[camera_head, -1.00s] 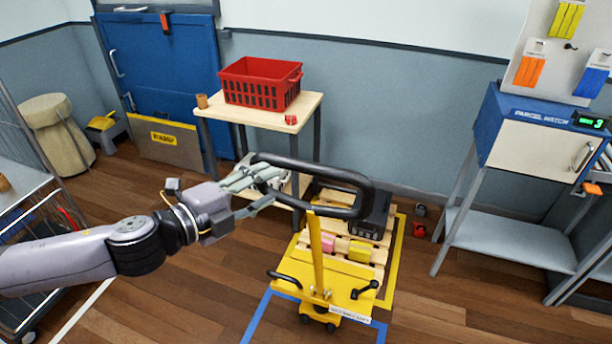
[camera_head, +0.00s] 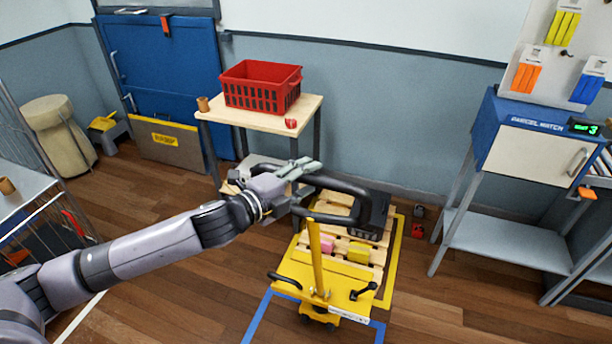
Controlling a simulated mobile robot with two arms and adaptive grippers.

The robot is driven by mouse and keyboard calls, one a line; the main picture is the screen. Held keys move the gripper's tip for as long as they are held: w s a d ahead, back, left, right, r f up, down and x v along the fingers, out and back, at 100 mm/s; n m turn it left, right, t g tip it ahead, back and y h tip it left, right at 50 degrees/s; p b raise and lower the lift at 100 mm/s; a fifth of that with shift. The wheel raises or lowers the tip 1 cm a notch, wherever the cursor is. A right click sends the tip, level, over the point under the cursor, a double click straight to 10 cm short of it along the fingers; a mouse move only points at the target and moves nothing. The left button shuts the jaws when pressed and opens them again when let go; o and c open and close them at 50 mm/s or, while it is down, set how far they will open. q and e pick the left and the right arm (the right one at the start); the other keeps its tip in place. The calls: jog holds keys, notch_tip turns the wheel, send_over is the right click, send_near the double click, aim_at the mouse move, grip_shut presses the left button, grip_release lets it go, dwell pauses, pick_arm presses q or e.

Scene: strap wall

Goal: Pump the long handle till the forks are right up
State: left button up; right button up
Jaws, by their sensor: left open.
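A yellow pallet truck (camera_head: 300,268) stands at the lower centre. Its long handle (camera_head: 316,257) rises as a yellow bar to a black loop grip (camera_head: 345,184), which leans back over the pallet. My left gripper (camera_head: 312,172) is open at the left part of the loop grip; I cannot tell whether it touches. The forks are hidden under the wooden pallet (camera_head: 380,256), so their height is hard to tell. My right gripper is not in view.
On the pallet are a dark box (camera_head: 369,215), a yellow block (camera_head: 359,252) and a pink block (camera_head: 327,243). A wooden table (camera_head: 215,112) with a red crate (camera_head: 262,88) stands behind. A blue-and-white cabinet (camera_head: 531,152) stands right. Floor is clear between truck and cabinet.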

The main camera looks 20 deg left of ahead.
pick_arm(q)
jog(key=shift+w+d, duration=0.1)
jog(key=shift+w, duration=0.1)
grip_shut()
dwell(0.5)
dwell(0.3)
